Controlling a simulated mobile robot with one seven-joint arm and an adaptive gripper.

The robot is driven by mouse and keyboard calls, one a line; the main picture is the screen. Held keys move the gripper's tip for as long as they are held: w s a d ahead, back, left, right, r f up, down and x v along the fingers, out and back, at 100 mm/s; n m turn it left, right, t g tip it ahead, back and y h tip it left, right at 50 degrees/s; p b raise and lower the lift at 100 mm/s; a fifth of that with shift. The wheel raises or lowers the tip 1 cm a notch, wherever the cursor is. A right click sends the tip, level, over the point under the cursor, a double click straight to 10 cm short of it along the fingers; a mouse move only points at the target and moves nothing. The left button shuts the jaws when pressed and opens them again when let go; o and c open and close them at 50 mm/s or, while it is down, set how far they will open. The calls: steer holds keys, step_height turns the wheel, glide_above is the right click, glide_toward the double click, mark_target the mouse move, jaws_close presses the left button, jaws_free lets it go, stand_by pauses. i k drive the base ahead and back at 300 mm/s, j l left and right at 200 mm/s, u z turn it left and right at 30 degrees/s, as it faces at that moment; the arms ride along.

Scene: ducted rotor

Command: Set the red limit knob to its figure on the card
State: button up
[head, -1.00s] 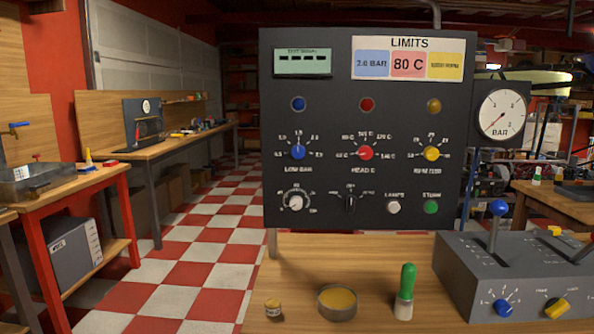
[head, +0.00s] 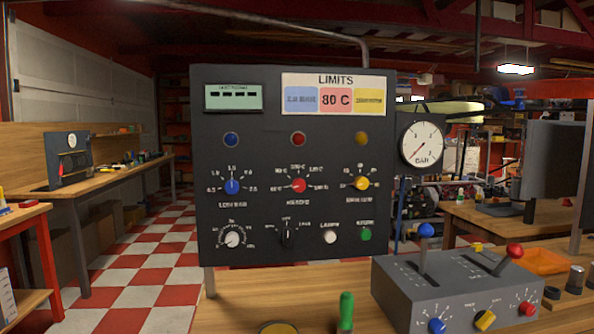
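The red limit knob (head: 299,185) is the middle knob in a row of three on the dark upright panel (head: 210,165), between a blue knob (head: 232,186) and a yellow knob (head: 362,183). Its pale pointer mark seems to face left, near the lowest figure of its scale; the small figures are blurred. The LIMITS card (head: 333,79) at the panel's top right has a red field (head: 336,100) reading 80 C. My gripper is not in view.
Below are a white dial (head: 232,239), a black selector (head: 287,236), a white button (head: 330,237) and a green button (head: 366,234). A round gauge (head: 421,144) hangs at the right. A grey lever box (head: 460,290) and a green-handled tool (head: 346,312) stand on the bench.

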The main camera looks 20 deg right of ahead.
mark_target(298, 184)
steer(key=i+l+z, duration=0.15)
steer(key=z, duration=0.35)
steer(key=i+l+z, duration=0.2)
steer(key=z, duration=0.3)
steer(key=i+l, duration=0.05)
steer(key=l, duration=0.05)
